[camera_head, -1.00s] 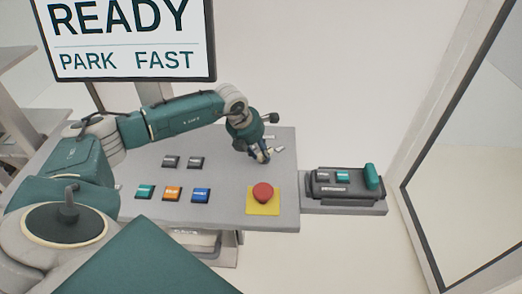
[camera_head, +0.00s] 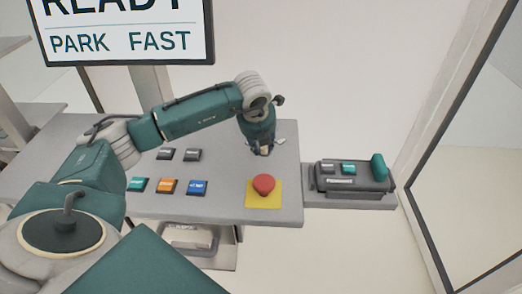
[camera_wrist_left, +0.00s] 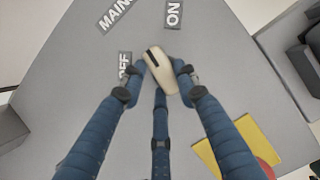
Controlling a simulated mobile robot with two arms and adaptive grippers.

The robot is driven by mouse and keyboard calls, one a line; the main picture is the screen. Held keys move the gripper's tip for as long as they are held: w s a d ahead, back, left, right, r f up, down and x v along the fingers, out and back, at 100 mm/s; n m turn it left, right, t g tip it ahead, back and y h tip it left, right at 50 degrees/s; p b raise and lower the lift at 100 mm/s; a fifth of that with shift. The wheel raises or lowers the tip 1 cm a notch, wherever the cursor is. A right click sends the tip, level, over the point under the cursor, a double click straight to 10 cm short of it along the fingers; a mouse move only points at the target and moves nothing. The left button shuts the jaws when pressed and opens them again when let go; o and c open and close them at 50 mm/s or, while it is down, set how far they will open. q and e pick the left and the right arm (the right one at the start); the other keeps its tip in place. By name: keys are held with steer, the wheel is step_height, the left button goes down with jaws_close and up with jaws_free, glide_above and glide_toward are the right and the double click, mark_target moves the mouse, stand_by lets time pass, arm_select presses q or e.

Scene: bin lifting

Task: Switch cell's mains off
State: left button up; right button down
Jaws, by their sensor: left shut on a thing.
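The mains switch is a cream knob (camera_wrist_left: 164,72) with a black mark at one end, on the grey console top (camera_head: 225,205). In the left wrist view its marked end points up and left, between the "OFF" label (camera_wrist_left: 124,66) and the "ON" label (camera_wrist_left: 173,14). A partly cut "MAIN" label (camera_wrist_left: 116,14) is beyond it. My left gripper (camera_wrist_left: 158,90) is shut on the knob, with blue fingers on both sides of it. In the head view my left gripper (camera_head: 263,150) points down at the console's back right and mostly hides the knob. My right gripper is not in view.
A red emergency button (camera_head: 264,184) on a yellow plate (camera_head: 264,202) is in front of the gripper. Several coloured buttons, including an orange one (camera_head: 167,186), are left of it. A dark control box (camera_head: 350,181) stands to the right. A "PARK FAST" screen (camera_head: 125,45) hangs behind.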

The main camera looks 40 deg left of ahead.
arm_select(q)
steer(key=n+b, duration=0.1)
steer(key=n, duration=0.1)
steer(key=n+y+b, duration=0.1)
steer(key=n+b, duration=0.1)
steer(key=n+g+b, duration=0.1)
steer(key=shift+w+d+r+n+y+b, duration=0.2)
steer(key=shift+w+d+n+y+b, duration=0.1)
steer(key=shift+w+n+y+b, duration=0.1)
steer(key=shift+n+g+y+b, duration=0.35)
steer(key=shift+n+b, duration=0.35)
steer(key=shift+n, duration=0.5)
steer(key=shift+d+r+n+g+b, duration=0.15)
steer(key=shift+n+g+b, duration=0.45)
steer(key=shift+n, duration=0.8)
steer(key=shift+c, duration=0.2)
steer(key=shift+s, duration=0.1)
steer(key=o, duration=1.2)
steer(key=shift+c, duration=0.2)
steer(key=shift+f, duration=0.2)
